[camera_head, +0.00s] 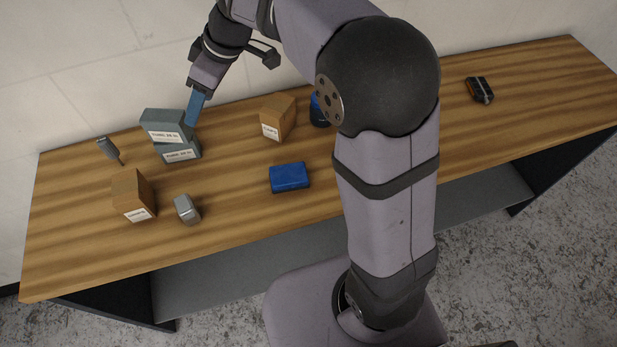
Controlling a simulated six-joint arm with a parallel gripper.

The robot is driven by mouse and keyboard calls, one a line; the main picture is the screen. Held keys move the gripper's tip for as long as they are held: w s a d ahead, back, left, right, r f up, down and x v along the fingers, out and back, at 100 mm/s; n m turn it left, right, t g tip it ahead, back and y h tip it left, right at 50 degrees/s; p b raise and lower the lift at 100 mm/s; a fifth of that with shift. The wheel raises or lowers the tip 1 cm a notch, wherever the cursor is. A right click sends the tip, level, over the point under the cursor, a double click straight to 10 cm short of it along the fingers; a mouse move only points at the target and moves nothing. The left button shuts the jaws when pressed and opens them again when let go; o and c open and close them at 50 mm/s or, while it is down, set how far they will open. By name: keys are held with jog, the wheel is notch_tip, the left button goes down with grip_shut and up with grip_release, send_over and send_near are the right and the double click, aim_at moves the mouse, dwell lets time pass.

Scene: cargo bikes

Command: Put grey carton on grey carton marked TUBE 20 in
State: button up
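Two grey cartons with white labels are stacked near the back left of the table. The upper grey carton (165,122) lies on the lower grey carton (180,152), set a little to its left; I cannot tell whether they fully touch. The label wording is too small to read surely. My gripper (194,108) points down from above, with blue fingers at the right end of the upper carton. The fingers overlap in this view, so I cannot tell whether they are shut on the carton or apart from it.
A brown carton (133,197) and a grey metallic object (187,209) stand at the front left. A dark-handled tool (109,149) lies left of the stack. A brown box (277,120), a blue case (289,177) and a dark blue item (318,110) are to the right. The right tabletop (540,90) is mostly free.

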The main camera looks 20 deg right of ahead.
jog(key=s+d+f+m+h, duration=0.1)
jog(key=s+d+f+m, duration=0.1)
jog(key=s+d+f, duration=0.1)
jog(key=s+d+f+m+h, duration=0.1)
jog(key=s+d+f+m, duration=0.1)
jog(key=s+d+f, duration=0.1)
jog(key=s+d+f+m+g+h, duration=0.1)
jog(key=s+d+f+m, duration=0.1)
jog(key=s+d, duration=0.3)
jog(key=shift+d+f+m, duration=0.4)
jog(key=shift+d+f, duration=0.05)
jog(key=shift+d, duration=0.15)
jog(key=s+d+f+m, duration=0.1)
jog(key=s+d+f, duration=0.1)
jog(key=s, duration=0.1)
jog(key=s+d+f+m+g+h, duration=0.1)
jog(key=s+d+f+m, duration=0.1)
jog(key=s, duration=0.2)
jog(key=s+d+f+m+h, duration=0.1)
jog(key=s+d, duration=0.2)
jog(key=s, duration=0.1)
jog(key=shift+s+f+m, duration=0.25)
jog(key=shift+f+m, duration=0.15)
